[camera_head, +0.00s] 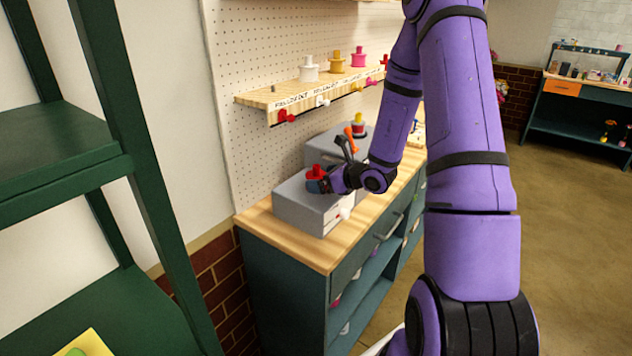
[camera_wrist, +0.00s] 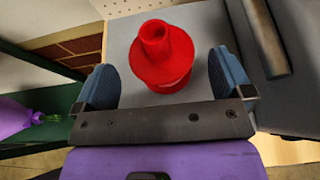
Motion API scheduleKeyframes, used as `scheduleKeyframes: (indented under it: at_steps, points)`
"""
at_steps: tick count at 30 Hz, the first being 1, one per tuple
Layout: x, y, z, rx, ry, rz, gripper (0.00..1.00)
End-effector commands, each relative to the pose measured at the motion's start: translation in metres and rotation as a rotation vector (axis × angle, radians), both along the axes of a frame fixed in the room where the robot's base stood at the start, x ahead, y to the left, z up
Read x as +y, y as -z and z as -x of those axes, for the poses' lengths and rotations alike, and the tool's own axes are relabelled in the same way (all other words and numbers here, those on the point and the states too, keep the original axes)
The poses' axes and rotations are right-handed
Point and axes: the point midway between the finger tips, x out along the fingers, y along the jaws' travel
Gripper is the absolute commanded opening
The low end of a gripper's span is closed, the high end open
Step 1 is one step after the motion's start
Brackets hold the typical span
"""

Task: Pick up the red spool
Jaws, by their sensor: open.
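The red spool (camera_wrist: 163,62) stands on a grey box (camera_wrist: 122,40) in the wrist view, its narrow neck pointing up and away from my gripper. In the head view the red spool (camera_head: 315,172) shows on top of the grey box (camera_head: 297,208), partly covered by my gripper. My gripper (camera_wrist: 165,85) is open, with one blue finger on each side of the spool. My gripper also shows at the spool in the head view (camera_head: 322,184).
A wooden shelf (camera_head: 262,99) on the pegboard holds a white spool (camera_head: 309,70), a yellow spool (camera_head: 358,58) and a pink spool (camera_head: 358,57). A second grey box (camera_head: 325,148) stands behind. A green rack (camera_head: 60,150) is at left.

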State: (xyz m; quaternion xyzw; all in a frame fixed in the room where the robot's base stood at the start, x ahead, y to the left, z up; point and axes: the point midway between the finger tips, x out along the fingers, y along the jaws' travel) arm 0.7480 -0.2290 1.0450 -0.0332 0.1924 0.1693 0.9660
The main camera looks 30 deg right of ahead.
Motion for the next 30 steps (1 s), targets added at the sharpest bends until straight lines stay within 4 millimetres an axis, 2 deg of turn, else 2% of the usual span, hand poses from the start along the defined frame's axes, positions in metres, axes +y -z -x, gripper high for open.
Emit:
scheduleKeyframes:
  at_steps: [6,15,17,22,23,24,30]
  points:
    - [0.007,0.009,-0.024,-0.001,-0.002,0.0,0.98]
    - [0.008,0.011,-0.028,0.0,-0.001,0.001,0.98]
    - [0.008,0.011,-0.028,0.0,-0.001,0.001,0.86]
    - [0.008,0.011,-0.028,0.0,-0.001,0.001,0.47]
    - [0.008,0.011,-0.028,0.0,-0.001,0.001,0.43]
    - [0.008,0.011,-0.028,0.0,-0.001,0.001,0.39]
    - [0.008,0.011,-0.028,-0.001,-0.001,0.0,0.39]
